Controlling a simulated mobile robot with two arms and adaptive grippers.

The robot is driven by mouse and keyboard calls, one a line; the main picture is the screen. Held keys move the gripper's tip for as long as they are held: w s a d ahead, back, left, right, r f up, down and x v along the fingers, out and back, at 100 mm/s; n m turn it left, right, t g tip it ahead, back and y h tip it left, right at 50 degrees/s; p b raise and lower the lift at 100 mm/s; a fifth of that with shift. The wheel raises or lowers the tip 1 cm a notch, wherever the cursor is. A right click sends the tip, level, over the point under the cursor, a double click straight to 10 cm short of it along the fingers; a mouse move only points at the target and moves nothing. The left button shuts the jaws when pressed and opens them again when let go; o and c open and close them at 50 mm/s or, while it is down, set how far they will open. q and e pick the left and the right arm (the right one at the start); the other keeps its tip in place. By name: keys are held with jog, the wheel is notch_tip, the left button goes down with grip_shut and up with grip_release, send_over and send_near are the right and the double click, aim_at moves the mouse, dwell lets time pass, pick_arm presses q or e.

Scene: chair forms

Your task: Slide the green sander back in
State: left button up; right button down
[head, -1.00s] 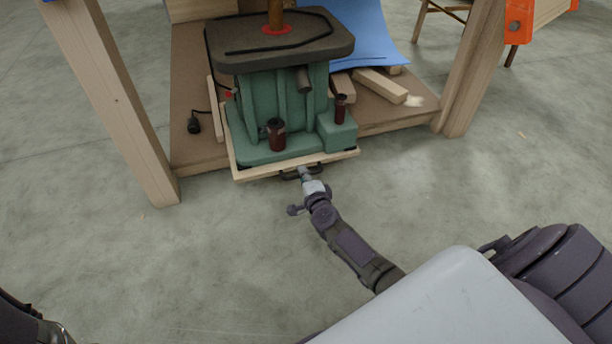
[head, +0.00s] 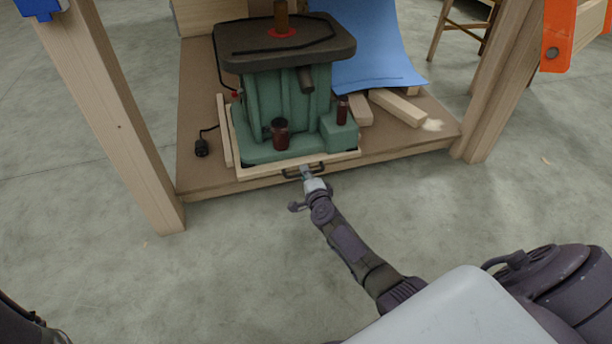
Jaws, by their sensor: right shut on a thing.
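The green sander (head: 287,100) with its dark top plate stands upright on a light wooden tray (head: 262,168) on the low brown shelf. The tray's front edge lies close to the shelf's front edge. A dark handle (head: 318,167) is fixed to the tray's front. My right gripper (head: 306,172) is shut on this handle, and its fingers partly hide it. Of my left arm only a dark part shows at the bottom left corner, and its gripper is out of view.
The shelf (head: 195,120) sits between wooden legs at left (head: 120,130) and right (head: 505,85). A black plug (head: 202,147) lies left of the tray beside a wooden strip (head: 224,130). Wood offcuts (head: 398,107) and a blue sheet (head: 370,50) lie to the right. The concrete floor in front is clear.

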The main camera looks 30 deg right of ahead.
dwell(0.3)
jog(key=c, duration=1.2)
grip_release()
